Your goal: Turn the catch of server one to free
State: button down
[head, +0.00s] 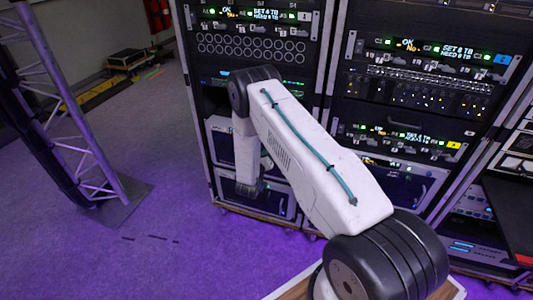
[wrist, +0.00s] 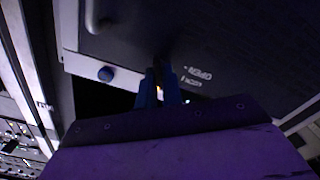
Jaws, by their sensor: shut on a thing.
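My gripper (wrist: 159,84) shows in the wrist view as two blue fingers, close together, in front of a dark panel. They are shut on a small part, which I take to be the catch; the fingers and shadow hide most of it. A small bright yellow-white spot shows between the fingertips. White lettering reading OPEN (wrist: 200,74), upside down in this view, is just right of the fingers. In the head view my arm reaches down to the low front of the left rack (head: 213,165), and my gripper cannot be made out clearly there.
In the wrist view a blue round knob (wrist: 105,74) sits on a pale strip left of the fingers, and a grey handle (wrist: 92,16) is above. In the head view a second rack (head: 330,105) stands right, a truss (head: 75,130) left. Open purple floor lies between truss and racks.

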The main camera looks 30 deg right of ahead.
jog(key=n, duration=1.1)
jog(key=shift+f, duration=0.15)
dwell(0.3)
jog(key=c, duration=1.6)
grip_release()
jog(key=shift+o, duration=0.2)
jog(key=v, duration=0.8)
jog(key=shift+w, duration=0.1)
